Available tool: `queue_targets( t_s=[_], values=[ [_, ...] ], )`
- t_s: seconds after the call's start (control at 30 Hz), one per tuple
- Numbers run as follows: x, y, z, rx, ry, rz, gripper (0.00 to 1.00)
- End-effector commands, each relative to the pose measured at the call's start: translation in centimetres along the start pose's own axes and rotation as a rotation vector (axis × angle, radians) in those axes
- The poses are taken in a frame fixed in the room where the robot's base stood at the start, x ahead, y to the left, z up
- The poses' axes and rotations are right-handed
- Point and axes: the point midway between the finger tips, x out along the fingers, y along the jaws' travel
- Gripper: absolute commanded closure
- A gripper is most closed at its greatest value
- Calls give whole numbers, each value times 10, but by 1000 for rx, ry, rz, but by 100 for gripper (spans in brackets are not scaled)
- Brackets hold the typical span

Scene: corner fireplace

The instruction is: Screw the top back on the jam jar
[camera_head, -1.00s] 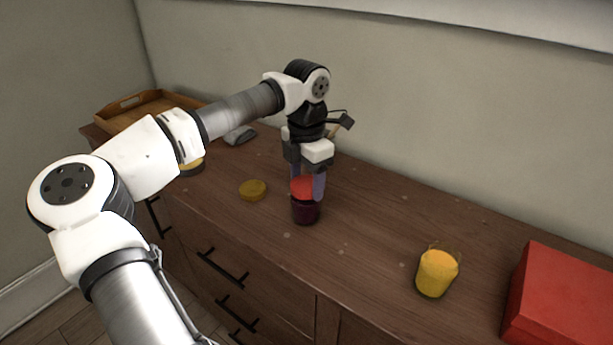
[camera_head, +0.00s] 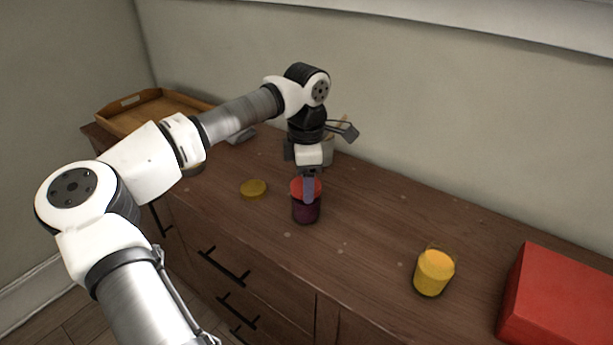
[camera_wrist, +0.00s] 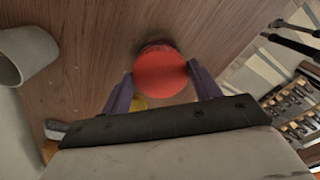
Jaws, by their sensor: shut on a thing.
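The jam jar (camera_head: 306,212) is dark purple and stands upright on the wooden dresser top. Its red lid (camera_head: 298,188) is on the jar's mouth; whether it is threaded on cannot be told. In the wrist view the round red lid (camera_wrist: 160,73) sits between the two purple-grey fingers, with a bit of the dark jar behind it. My gripper (camera_head: 308,190) points straight down and is shut on the lid's sides. One finger hides part of the lid in the head view.
A flat yellow lid (camera_head: 253,188) lies left of the jar. A yellow jar (camera_head: 434,271) and a red box (camera_head: 560,300) stand to the right. A wooden tray (camera_head: 120,119) is at the far left. A pale cup (camera_wrist: 28,55) stands close behind my gripper.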

Motion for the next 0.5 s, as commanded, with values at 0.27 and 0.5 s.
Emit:
queue_targets(
  t_s=[0.27,0.5],
  values=[
    [2,0,-1,8,2,-1,64],
    [1,0,-1,203,1,-1,64]
  ],
)
